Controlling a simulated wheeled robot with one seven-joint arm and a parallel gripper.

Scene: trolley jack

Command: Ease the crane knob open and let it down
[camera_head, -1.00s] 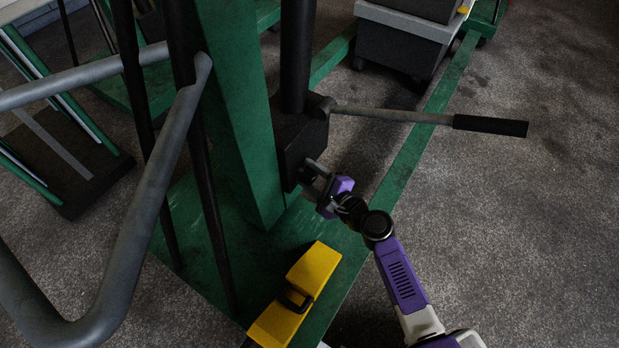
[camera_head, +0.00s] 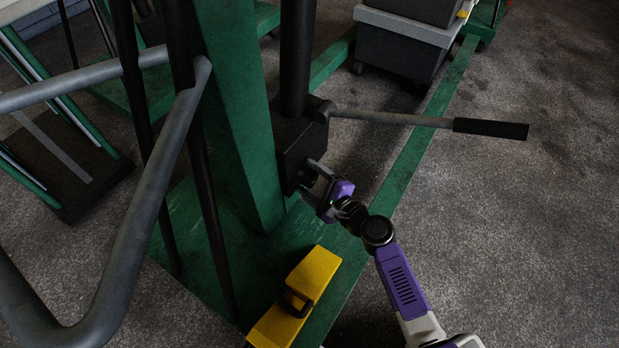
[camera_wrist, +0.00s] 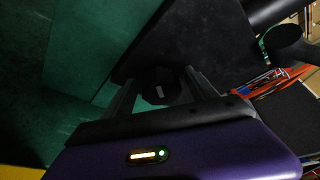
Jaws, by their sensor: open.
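The crane's dark pump block (camera_head: 292,150) stands at the foot of the green mast (camera_head: 235,120). In the wrist view, the dark knob (camera_wrist: 158,86), with a small pale mark on its face, sticks out from the block (camera_wrist: 185,45). My gripper (camera_head: 313,178) reaches the lower side of the block from the front right. In the wrist view my gripper (camera_wrist: 163,92) is open, with one finger on each side of the knob. I cannot tell whether either finger touches it. In the head view the knob is mostly hidden by my fingers.
A pump handle (camera_head: 430,120) with a black grip juts right above my gripper. A grey bent bar (camera_head: 140,210) crosses the left. Grey bins (camera_head: 405,40) stand behind. The floor at right is clear.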

